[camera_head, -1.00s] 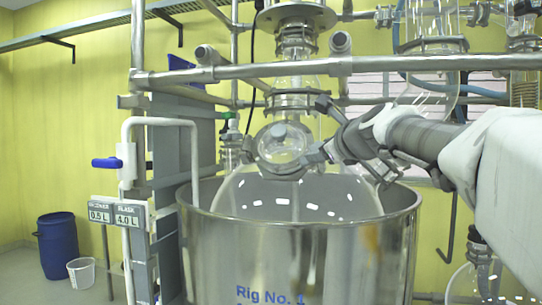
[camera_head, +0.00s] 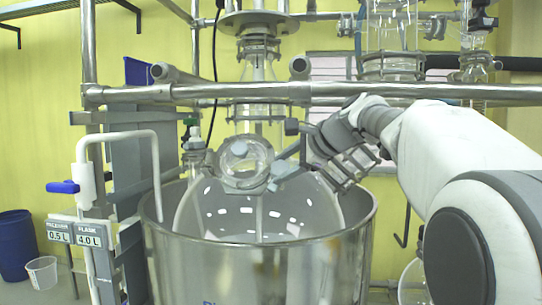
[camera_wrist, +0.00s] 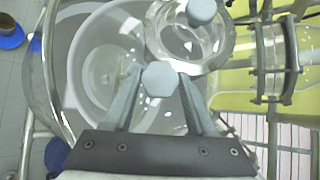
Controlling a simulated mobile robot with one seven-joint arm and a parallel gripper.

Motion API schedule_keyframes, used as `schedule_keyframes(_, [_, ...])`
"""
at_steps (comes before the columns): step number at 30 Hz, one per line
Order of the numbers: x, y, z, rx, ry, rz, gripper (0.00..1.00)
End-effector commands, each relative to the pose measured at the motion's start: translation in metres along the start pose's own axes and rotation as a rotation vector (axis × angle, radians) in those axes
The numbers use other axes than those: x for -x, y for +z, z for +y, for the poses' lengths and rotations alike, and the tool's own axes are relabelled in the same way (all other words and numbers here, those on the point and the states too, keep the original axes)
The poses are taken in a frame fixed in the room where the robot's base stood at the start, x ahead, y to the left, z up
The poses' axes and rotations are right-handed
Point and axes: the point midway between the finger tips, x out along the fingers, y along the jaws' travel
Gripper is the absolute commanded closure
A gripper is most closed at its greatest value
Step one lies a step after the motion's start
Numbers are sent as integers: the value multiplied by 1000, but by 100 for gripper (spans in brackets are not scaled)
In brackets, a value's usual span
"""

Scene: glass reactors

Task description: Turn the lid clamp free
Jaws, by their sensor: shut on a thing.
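The glass vessel's round side lid opening (camera_head: 243,165) sits in a grey lid clamp ring (camera_head: 232,187) above the steel pot. In the wrist view the clamp ring (camera_wrist: 222,58) shows at the top, with one pale knob (camera_wrist: 202,11) at its upper edge. A second pale hexagonal knob (camera_wrist: 158,78) lies between my fingers. My gripper (camera_head: 288,168) reaches the clamp's right side from the right. In the wrist view my gripper (camera_wrist: 158,82) is shut on that knob. The knob's far side and the fingers' contact are partly hidden.
The open steel pot (camera_head: 260,270) surrounds the glass vessel below. A horizontal steel rail (camera_head: 310,92) crosses above my gripper. The glass neck (camera_head: 258,115) rises above the lid. A bent white pipe (camera_head: 118,140) and a blue-handled valve (camera_head: 63,187) stand left.

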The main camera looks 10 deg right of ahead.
Motion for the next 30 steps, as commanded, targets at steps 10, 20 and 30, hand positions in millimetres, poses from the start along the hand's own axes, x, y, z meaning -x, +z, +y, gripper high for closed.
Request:
schedule_keyframes(10, [-1,-1,0,33,27,2,99])
schedule_keyframes(20, [-1,-1,1,32,27,2,32])
schedule_keyframes(30, [0,0,0,31,25,1,13])
